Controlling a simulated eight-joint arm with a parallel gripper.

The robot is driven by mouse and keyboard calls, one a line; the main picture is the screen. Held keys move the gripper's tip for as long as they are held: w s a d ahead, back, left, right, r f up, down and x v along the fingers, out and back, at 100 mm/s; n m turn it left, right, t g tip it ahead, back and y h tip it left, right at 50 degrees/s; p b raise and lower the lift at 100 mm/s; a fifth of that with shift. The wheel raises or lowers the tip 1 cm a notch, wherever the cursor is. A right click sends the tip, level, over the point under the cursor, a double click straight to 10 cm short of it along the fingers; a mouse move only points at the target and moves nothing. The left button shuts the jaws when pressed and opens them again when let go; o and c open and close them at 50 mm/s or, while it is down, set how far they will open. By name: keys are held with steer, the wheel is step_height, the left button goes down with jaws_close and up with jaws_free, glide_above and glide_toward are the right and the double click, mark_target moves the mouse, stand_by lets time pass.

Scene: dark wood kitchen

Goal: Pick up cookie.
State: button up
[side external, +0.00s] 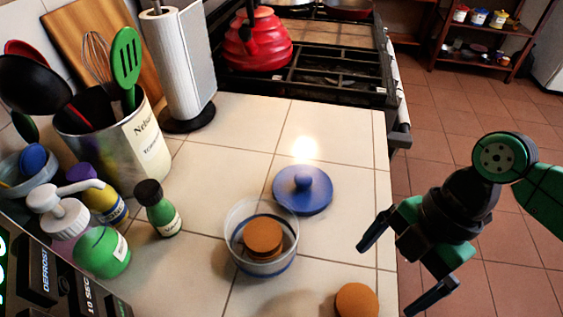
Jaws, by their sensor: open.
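A round brown cookie (357,301) lies on the tiled counter at the bottom edge of the side external view, partly cut off. Another brown cookie (262,236) lies inside a clear glass jar (234,221) with a blue band near its base. My gripper (391,276) is at the right, near the counter's right edge. Its two dark fingers are spread wide with nothing between them. It is to the right of the jar and above and to the right of the loose cookie. I cannot tell its exact height.
A blue lid with a knob (303,191) lies behind the jar. A small green bottle (158,208), pump bottles and a utensil can (115,149) crowd the left. A paper towel roll (179,64) and a stove with a red kettle (256,41) are behind.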

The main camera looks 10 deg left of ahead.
mark_target(358, 303)
steer(key=shift+s+a+f+n, duration=0.35)
steer(key=shift+a+n, duration=0.05)
steer(key=shift+n, duration=0.1)
steer(key=shift+s+a+f+g, duration=0.1)
steer(key=shift+a+f+g, duration=0.05)
steer(key=shift+f+g, duration=0.15)
steer(key=shift+x, duration=2.45)
steer(key=c, duration=1.2)
